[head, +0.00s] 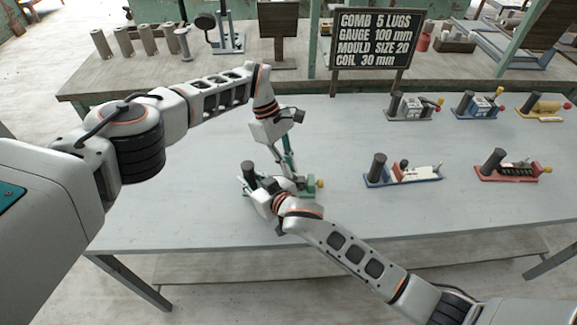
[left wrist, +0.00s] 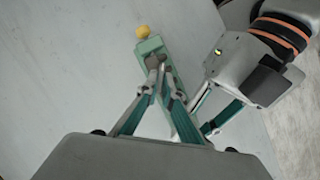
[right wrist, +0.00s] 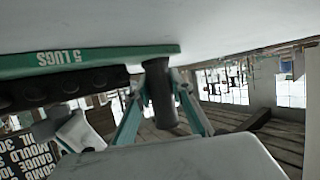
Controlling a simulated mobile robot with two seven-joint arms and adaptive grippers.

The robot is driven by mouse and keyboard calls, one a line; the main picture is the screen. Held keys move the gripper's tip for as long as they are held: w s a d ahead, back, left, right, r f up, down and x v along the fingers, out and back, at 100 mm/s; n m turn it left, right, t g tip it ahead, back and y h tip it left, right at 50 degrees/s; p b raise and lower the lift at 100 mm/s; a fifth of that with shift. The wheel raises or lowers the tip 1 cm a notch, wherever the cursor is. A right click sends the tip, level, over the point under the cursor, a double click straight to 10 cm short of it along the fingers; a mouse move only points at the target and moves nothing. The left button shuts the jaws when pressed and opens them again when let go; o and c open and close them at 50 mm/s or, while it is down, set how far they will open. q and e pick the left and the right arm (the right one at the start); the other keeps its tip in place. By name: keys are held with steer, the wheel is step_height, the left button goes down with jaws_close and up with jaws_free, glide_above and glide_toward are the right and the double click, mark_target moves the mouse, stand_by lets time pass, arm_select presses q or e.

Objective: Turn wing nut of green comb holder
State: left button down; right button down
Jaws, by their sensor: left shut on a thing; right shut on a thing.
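The green comb holder (head: 306,188) lies on the pale table, largely hidden by my arms in the head view. Its green base also shows in the left wrist view (left wrist: 185,122), with a yellow knob (left wrist: 143,32) at one end. In the right wrist view the base (right wrist: 110,57) reads "5 LUGS" beside a row of dark lugs. My left gripper (left wrist: 157,72) is shut on a small grey-brown piece, the wing nut (left wrist: 155,58), near the yellow knob. My right gripper (right wrist: 160,85) is shut on the holder's dark upright handle (right wrist: 163,110) at the other end.
Other holders stand apart to the right: grey (head: 408,115), blue (head: 478,113), yellow (head: 545,115), blue with white and red (head: 375,180), and red (head: 510,178). A black sign (head: 373,38) at the back reads comb 5 lugs. The table's front left is clear.

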arm_select(q)
steer(key=c, duration=2.2)
jaws_free()
steer(key=shift+a, duration=0.1)
steer(key=shift+r, duration=0.1)
steer(key=v, duration=1.1)
steer(key=shift+w+a+r, duration=0.1)
steer(key=shift+r, duration=0.25)
